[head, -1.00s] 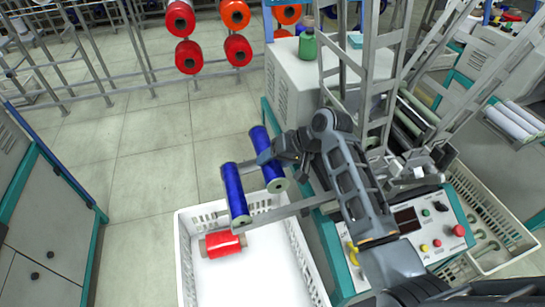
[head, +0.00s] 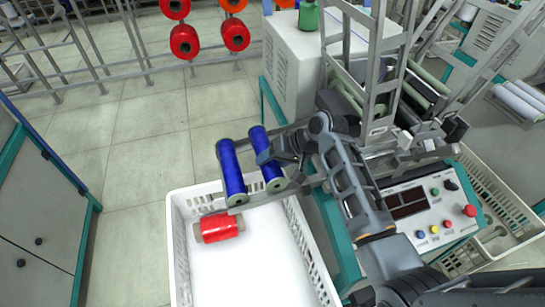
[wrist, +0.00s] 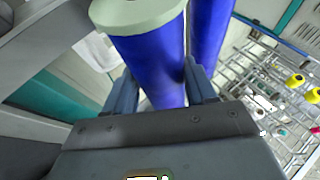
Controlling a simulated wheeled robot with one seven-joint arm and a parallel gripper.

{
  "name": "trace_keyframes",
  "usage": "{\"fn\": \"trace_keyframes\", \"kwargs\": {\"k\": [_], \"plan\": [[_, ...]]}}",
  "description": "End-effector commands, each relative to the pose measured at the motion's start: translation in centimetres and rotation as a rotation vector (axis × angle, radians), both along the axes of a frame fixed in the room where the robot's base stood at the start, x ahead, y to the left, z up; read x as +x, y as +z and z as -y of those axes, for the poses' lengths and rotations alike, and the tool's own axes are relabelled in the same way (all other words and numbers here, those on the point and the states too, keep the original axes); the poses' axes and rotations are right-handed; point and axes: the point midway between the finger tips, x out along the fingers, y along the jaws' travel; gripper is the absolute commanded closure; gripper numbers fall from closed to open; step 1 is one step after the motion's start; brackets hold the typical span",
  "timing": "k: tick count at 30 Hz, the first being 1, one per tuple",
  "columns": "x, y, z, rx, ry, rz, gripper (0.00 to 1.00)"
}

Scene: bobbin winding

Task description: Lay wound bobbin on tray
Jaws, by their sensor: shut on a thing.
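My gripper (head: 270,158) is shut on a blue wound bobbin (head: 273,176) with a pale end. In the wrist view the fingers sit on both sides of this bobbin (wrist: 152,62). A second blue bobbin (head: 231,168) lies just left of it, nearly parallel; it also shows in the wrist view (wrist: 208,32). A narrow grey metal tray or rail (head: 248,203) runs at their near ends. I cannot tell whether the held bobbin touches it. A white crate (head: 180,272) below holds a red bobbin (head: 219,227) lying on its side.
The winder's control panel (head: 425,205) with coloured buttons is right of the crate. A grey metal frame (head: 375,75) rises behind my arm. Red spools (head: 184,40) hang on a rack at the back. The floor (head: 140,150) to the left is clear.

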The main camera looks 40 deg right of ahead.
Motion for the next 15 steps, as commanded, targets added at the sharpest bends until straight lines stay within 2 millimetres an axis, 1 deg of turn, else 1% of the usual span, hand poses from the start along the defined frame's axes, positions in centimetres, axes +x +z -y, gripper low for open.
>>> {"fn": "trace_keyframes", "kwargs": {"k": [3, 11, 12, 15], "plan": [[0.04, -0.55, 0.01, 0.000, 0.001, 0.002, 0.84], [0.05, -0.58, 0.01, 0.000, 0.000, 0.002, 0.84], [0.05, -0.58, 0.01, 0.000, 0.000, 0.002, 0.43], [0.05, -0.58, 0.01, 0.000, 0.000, 0.002, 0.33]]}}
